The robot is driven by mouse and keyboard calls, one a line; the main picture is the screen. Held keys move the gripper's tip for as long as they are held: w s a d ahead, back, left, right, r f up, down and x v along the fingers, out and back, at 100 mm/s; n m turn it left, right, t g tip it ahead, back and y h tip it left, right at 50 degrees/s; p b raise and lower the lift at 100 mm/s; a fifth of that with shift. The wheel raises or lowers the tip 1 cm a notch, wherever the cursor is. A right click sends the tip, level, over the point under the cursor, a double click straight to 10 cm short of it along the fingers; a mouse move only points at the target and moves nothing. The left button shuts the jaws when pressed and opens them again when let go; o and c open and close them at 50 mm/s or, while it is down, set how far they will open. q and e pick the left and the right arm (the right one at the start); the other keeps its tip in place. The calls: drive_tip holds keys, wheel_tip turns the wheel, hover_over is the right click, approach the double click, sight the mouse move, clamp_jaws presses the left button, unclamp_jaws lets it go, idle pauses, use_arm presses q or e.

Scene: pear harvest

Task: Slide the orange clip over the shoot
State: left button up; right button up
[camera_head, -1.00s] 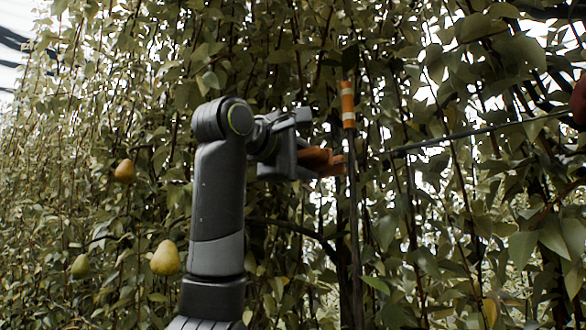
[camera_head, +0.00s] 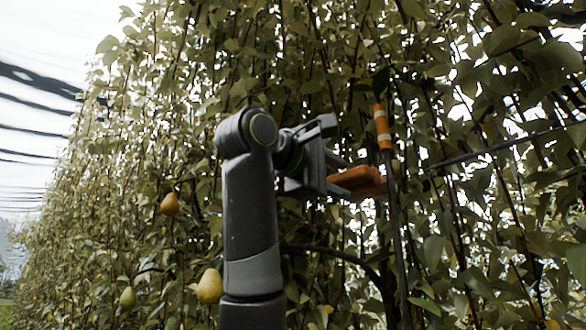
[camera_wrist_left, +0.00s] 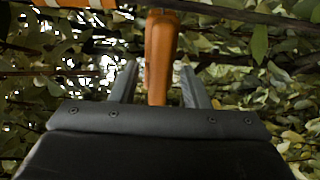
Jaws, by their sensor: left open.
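The orange clip (camera_head: 358,182) sits at the tips of my left gripper (camera_head: 340,178), its far end at the dark upright shoot (camera_head: 397,235). In the left wrist view the clip (camera_wrist_left: 160,55) stands between the two spread fingers, with a gap on each side, so the left gripper (camera_wrist_left: 158,85) is open around it. The clip's far end meets the shoot there, which crosses the top of the picture. Whether the clip surrounds the shoot or only touches it, I cannot tell. An orange and white band (camera_head: 383,127) is on the shoot above the clip. My right gripper is not in view.
Dense leaves and thin branches fill the space behind and around the gripper. A dark wire (camera_head: 490,150) runs across at the right, near the shoot. Pears hang at the left, one yellow (camera_head: 210,286), one brownish (camera_head: 170,204) and one green (camera_head: 128,297). Open sky shows at far left.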

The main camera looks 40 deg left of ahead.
use_arm(q)
drive_tip(key=s+a+b, duration=0.1)
drive_tip(key=s+b, duration=0.4)
drive_tip(key=s, duration=0.8)
drive_tip(key=shift+s, duration=0.15)
drive_tip(key=shift+a, duration=0.1)
